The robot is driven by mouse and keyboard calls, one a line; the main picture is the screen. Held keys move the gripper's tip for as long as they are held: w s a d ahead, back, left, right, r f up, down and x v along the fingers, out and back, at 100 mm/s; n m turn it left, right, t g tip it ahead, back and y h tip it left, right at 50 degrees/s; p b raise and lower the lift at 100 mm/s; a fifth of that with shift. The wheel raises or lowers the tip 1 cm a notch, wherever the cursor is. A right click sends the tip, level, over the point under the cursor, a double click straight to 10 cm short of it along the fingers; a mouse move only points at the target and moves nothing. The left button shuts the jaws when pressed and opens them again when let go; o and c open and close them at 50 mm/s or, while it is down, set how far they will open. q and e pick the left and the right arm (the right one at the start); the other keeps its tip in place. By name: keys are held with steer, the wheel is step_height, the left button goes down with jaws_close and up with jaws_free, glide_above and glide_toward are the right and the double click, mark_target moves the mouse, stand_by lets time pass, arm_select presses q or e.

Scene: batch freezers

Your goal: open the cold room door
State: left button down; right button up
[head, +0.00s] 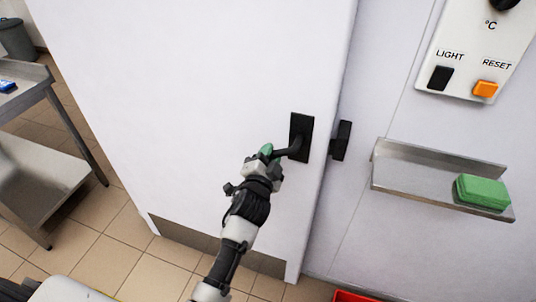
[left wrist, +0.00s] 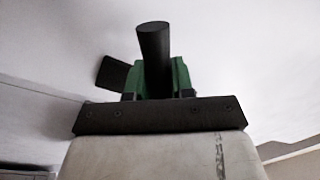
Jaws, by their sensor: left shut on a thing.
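The cold room door (head: 200,90) is a large white panel with a grey kick plate along its bottom. Its black handle (head: 302,130) has a plate near the right edge and a lever pointing left. My left gripper (head: 270,153) is at the lever's free end, shut on it. In the left wrist view the dark lever (left wrist: 154,40) stands between the green fingers of the left gripper (left wrist: 155,78). A black catch (head: 341,140) is on the frame right of the door. I cannot tell whether the door stands slightly ajar. My right gripper is out of view.
A steel table (head: 38,180) and a grey bin (head: 16,40) stand at left. Something red (head: 355,297) shows at the bottom edge.

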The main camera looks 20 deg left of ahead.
arm_select(q)
steer(key=shift+d+f+n, duration=0.25)
steer(key=shift+f+n, duration=0.1)
steer(key=shift+n, duration=0.35)
steer(key=shift+s, duration=0.1)
